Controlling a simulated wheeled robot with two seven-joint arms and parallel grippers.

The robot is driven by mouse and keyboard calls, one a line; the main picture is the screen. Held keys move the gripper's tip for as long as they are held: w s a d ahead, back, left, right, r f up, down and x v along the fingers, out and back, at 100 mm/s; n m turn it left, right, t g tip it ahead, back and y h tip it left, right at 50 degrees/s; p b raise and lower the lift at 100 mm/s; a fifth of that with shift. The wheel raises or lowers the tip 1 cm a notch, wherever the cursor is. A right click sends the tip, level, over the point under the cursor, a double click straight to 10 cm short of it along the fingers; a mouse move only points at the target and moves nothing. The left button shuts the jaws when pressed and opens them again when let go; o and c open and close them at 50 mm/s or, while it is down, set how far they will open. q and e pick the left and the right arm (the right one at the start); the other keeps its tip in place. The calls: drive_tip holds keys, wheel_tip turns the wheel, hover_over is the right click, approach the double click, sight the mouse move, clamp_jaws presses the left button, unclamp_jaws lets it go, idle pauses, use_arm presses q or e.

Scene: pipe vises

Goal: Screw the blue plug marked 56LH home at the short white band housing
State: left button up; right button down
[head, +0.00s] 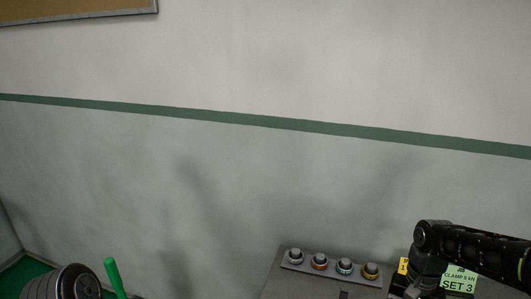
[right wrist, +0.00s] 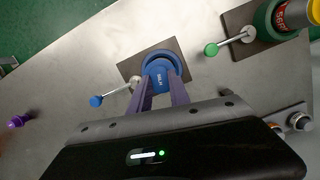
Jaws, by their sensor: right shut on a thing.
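In the right wrist view the blue plug (right wrist: 161,73) shows end-on between my fingers, with a small white marking too small to read. My right gripper (right wrist: 162,88) is shut on it. Around and behind the plug is a round blue body (right wrist: 155,58) on a dark square plate (right wrist: 130,68). A lever with a blue ball knob (right wrist: 97,101) sticks out to its left. I see no white band, and how deep the plug sits cannot be told. In the head view my right arm reaches down at the lower right. My left gripper is not in view.
A green vise (right wrist: 268,22) with a green-knobbed lever (right wrist: 211,50) stands at the upper right of the metal bench (right wrist: 75,75). A purple-knobbed part (right wrist: 17,121) is at the left. A rail of several capped plugs (head: 333,266) and a SET 3 sign (head: 461,279) show in the head view.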

drive_tip(key=shift+r+n+p, duration=0.1)
drive_tip(key=shift+n+p, duration=0.25)
drive_tip(key=shift+n, duration=0.65)
drive_tip(key=shift+a+n+h, duration=0.1)
drive_tip(key=shift+n+h, duration=0.3)
drive_tip(key=shift+n, duration=1)
drive_tip(key=n+p, duration=0.1)
drive_tip(key=n, duration=0.1)
drive_tip(key=shift+a+n+h, duration=0.1)
drive_tip(key=shift+n+h, duration=0.2)
drive_tip(key=shift+n, duration=1.1)
drive_tip(key=n+h+p, duration=0.1)
drive_tip(key=n, duration=0.2)
drive_tip(key=shift+a, duration=0.1)
drive_tip(key=shift+n, duration=0.8)
